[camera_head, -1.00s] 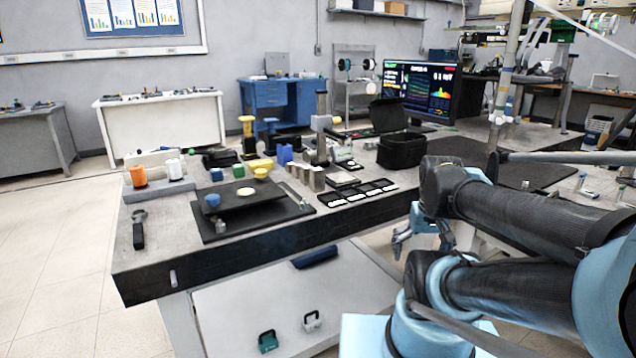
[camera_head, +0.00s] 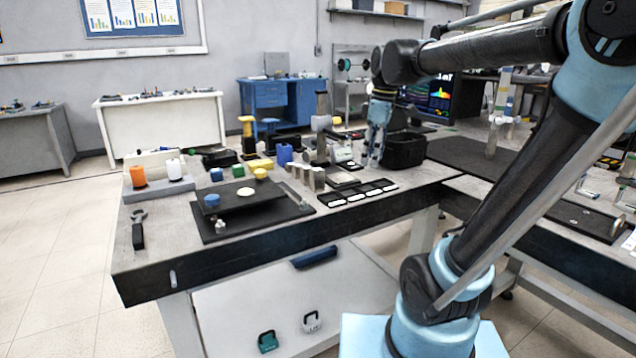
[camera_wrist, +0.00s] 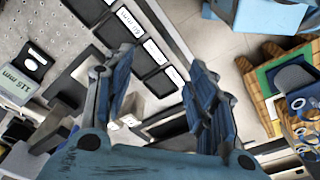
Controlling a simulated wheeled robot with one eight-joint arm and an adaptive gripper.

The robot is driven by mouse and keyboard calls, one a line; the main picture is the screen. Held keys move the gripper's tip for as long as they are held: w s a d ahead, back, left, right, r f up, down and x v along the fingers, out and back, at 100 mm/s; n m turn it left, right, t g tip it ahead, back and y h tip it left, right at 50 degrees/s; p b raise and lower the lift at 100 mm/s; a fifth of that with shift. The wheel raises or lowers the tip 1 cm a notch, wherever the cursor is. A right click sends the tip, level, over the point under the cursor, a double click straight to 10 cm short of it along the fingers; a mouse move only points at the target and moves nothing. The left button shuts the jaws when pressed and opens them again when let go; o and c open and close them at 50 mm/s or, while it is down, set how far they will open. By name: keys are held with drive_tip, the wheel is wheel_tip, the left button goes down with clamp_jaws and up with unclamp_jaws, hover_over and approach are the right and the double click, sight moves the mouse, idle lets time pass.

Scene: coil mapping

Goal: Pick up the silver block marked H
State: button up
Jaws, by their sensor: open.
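Several small silver blocks (camera_head: 306,176) stand in a row on the table in the head view, left of the black compartment tray (camera_head: 331,198). No letter H is legible on them, so I cannot tell which is the marked one. My gripper (camera_head: 373,161) points down at the right of the blocks, behind the tray. In the wrist view my gripper (camera_wrist: 160,72) is open and empty, its two blue fingers apart above the tray's labelled compartments (camera_wrist: 155,83). Grey block-like shapes lie at the lower left there, partly hidden, with no mark readable.
A device with a lit display (camera_wrist: 17,84) is at the left of the wrist view. A black open case (camera_head: 404,151) stands close right of my gripper. A black plate (camera_head: 250,208) with blue and yellow pieces lies left of the blocks. The table's front edge is clear.

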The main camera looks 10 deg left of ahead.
drive_tip(key=w+a+r+n+g, duration=0.1)
drive_tip(key=w+a+r+n, duration=0.35)
drive_tip(key=a, duration=0.25)
drive_tip(key=w+a+r+n, duration=0.4)
drive_tip(key=a+n, duration=0.1)
drive_tip(key=a, duration=0.2)
approach(317, 169)
wheel_tip(317, 169, down, 5)
drive_tip(key=shift+f, duration=0.1)
drive_tip(key=shift+s+a+f, duration=0.1)
drive_tip(key=shift+a+f, duration=0.15)
drive_tip(key=shift+f, duration=1.05)
drive_tip(key=shift+a+f, duration=0.25)
drive_tip(key=shift+f, duration=1)
clamp_jaws()
